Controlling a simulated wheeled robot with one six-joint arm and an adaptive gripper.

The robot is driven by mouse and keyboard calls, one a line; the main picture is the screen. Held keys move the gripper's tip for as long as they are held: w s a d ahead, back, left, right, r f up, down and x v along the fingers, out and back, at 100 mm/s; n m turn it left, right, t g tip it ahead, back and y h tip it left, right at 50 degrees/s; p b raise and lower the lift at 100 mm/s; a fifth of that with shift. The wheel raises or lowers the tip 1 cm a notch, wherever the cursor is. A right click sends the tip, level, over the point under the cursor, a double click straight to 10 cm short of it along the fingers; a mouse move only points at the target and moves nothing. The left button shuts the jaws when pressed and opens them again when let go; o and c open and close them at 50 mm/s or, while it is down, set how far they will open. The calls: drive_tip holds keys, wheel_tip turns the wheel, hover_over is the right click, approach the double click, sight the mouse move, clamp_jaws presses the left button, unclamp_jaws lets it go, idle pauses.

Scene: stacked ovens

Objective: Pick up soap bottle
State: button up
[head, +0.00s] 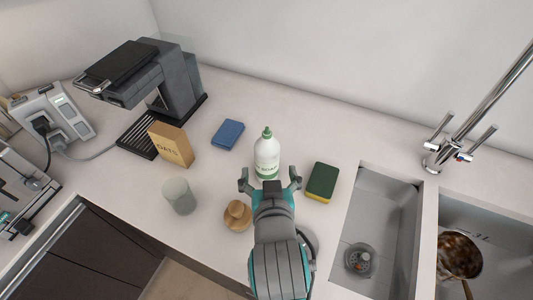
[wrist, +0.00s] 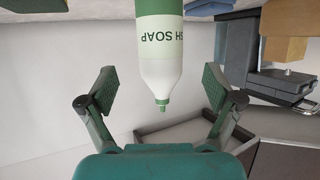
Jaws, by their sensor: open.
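The soap bottle (head: 266,155) is white with a green label band and a green cap. It stands upright on the counter, left of the sink. My gripper (head: 269,177) is open at the near side of the bottle, with one finger to its left and one to its right. In the wrist view the bottle (wrist: 158,50) appears upside down, centred between the spread fingers of my gripper (wrist: 159,84). No finger visibly touches it. The bottle's lower part is cut off by the frame edge there.
A green and yellow sponge (head: 321,181) lies right of the bottle, beside the sink (head: 383,215). A wooden jar (head: 237,216) and a grey cup (head: 179,195) stand nearer left. A blue block (head: 228,134), an oats box (head: 171,145) and a coffee machine (head: 150,80) are farther left.

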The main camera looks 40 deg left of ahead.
drive_tip(key=shift+x, duration=3.8)
drive_tip(key=shift+f, duration=0.2)
drive_tip(key=c, duration=1.5)
drive_tip(key=shift+o, duration=0.2)
